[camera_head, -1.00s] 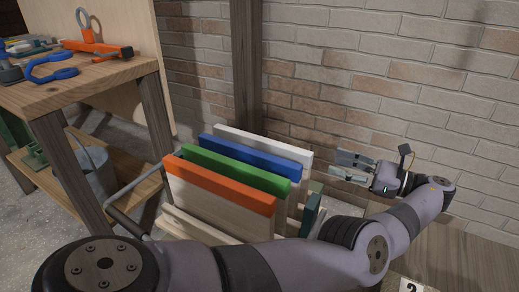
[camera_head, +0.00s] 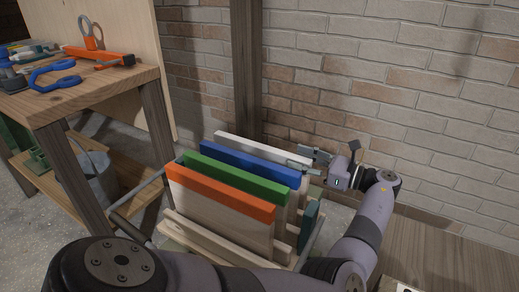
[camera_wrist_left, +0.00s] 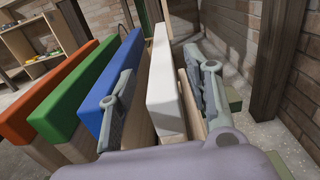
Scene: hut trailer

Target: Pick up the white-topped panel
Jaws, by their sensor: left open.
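The white-topped panel (camera_head: 262,147) stands upright at the back of a row of panels with coloured tops, nearest the brick wall. In the left wrist view, the white top (camera_wrist_left: 165,85) runs between the two fingers of my open left gripper (camera_wrist_left: 163,55). One finger lies on the blue panel's side, the other on the wall side. In the head view, my left gripper (camera_head: 305,160) is at the right end of the white panel. Contact between fingers and panel cannot be told. My right gripper is not in view.
Blue (camera_head: 250,163), green (camera_head: 235,180) and orange (camera_head: 220,193) topped panels stand close beside it in a wooden rack (camera_head: 200,238). A workbench (camera_head: 100,95) with tools stands at the left. The brick wall (camera_head: 410,110) is close behind.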

